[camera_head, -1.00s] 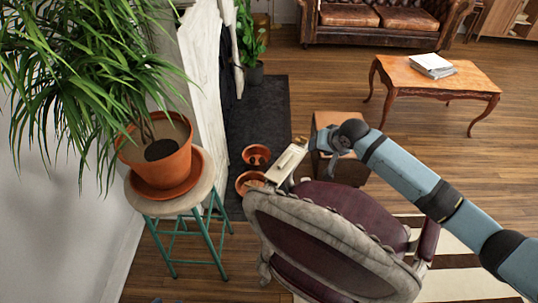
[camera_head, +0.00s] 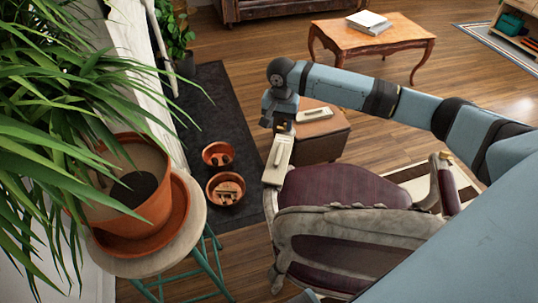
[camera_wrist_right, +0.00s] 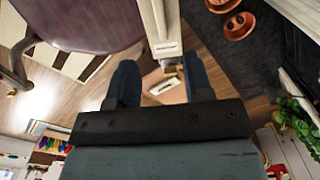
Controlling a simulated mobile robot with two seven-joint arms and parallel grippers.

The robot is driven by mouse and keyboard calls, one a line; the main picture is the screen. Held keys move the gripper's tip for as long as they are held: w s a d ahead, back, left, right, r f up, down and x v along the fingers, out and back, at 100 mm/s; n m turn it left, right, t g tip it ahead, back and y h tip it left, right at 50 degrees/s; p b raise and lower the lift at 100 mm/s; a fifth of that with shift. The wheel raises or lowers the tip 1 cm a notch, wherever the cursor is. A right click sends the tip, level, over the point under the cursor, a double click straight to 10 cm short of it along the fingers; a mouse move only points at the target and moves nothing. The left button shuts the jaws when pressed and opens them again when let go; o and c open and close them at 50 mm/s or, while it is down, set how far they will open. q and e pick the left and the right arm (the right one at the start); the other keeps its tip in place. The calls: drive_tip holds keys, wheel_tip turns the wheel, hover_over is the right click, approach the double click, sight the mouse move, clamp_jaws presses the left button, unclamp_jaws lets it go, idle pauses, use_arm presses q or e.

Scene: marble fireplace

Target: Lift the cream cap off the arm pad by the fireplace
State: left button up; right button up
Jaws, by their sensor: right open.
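A cream cap (camera_head: 277,160), long and box-like, lies along the armchair's fireplace-side arm and hides most of the pad under it. In the right wrist view a cream piece with small dark lettering (camera_wrist_right: 160,28) runs down from the top edge toward the jaws. My right gripper (camera_head: 282,127) is at the cap's far end. Its two fingers show apart in the wrist view (camera_wrist_right: 158,80), with nothing clearly held between them. I cannot tell whether they touch the cap. My left gripper is not in view.
A second cream piece (camera_head: 314,115) lies on a brown box-like stool (camera_head: 322,138) beyond the armchair (camera_head: 335,187). Two terracotta dishes (camera_head: 225,189) are on the dark rug (camera_head: 212,100). A potted plant (camera_head: 150,200) stands on a stool at left.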

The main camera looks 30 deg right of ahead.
drive_tip(key=b, duration=0.1)
hover_over(280, 151)
drive_tip(key=f, duration=0.7)
drive_tip(key=shift+s+a+f, duration=0.25)
drive_tip(key=shift+w+d+f+b, duration=0.15)
drive_tip(key=shift+f+b, duration=0.35)
drive_tip(key=shift+f, duration=0.95)
drive_tip(key=shift+w+f+b, duration=0.1)
drive_tip(key=shift+f+b, duration=0.35)
drive_tip(key=shift+f, duration=1)
clamp_jaws()
